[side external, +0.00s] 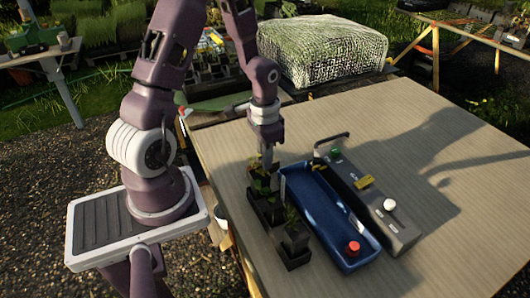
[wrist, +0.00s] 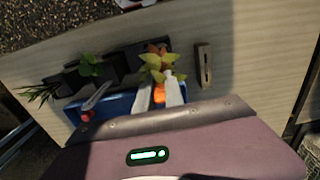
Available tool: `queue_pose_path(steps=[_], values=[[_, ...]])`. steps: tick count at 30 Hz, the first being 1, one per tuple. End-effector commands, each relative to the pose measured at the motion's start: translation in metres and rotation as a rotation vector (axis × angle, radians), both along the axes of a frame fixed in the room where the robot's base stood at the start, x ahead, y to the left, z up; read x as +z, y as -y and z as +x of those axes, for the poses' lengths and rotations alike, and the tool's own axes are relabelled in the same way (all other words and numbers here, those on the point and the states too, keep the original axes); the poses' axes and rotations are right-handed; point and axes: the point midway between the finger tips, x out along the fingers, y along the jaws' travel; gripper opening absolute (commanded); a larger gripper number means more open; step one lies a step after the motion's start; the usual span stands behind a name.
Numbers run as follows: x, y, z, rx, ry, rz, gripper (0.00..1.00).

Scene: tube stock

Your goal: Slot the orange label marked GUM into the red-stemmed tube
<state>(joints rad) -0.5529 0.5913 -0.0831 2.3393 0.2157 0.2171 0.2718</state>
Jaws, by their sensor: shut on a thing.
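In the wrist view my gripper (wrist: 160,85) is shut on an orange label (wrist: 159,93); no lettering can be read on it. In the side view my gripper (side external: 266,158) points down over the far end of a row of black plant tubes. Just beyond the fingertips is a plant with yellow-green leaves and some reddish parts (wrist: 158,62). I cannot tell whether its stem is red, and its tube is largely hidden. Darker green plants stand in the other black tubes (wrist: 112,64). I cannot tell whether the label touches the plant or a tube.
A long blue tray (side external: 318,212) lies beside the tubes, with a red knob-like thing (side external: 353,248) at its near end. Beyond it is a grey caddy (side external: 372,203) with a handle, a yellow piece and a white ball. The table (side external: 440,150) is clear to the right.

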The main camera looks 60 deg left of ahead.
Motion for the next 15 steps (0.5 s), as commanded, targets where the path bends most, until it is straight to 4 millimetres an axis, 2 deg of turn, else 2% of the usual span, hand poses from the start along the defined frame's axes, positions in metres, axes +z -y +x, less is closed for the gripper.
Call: queue_pose_path(steps=[6, 15], values=[[-0.0092, 0.0, -0.0006, -0.001, -0.001, 0.0, 0.0], [-0.0099, 0.0, -0.0004, -0.001, 0.0, 0.0, 0.0]])
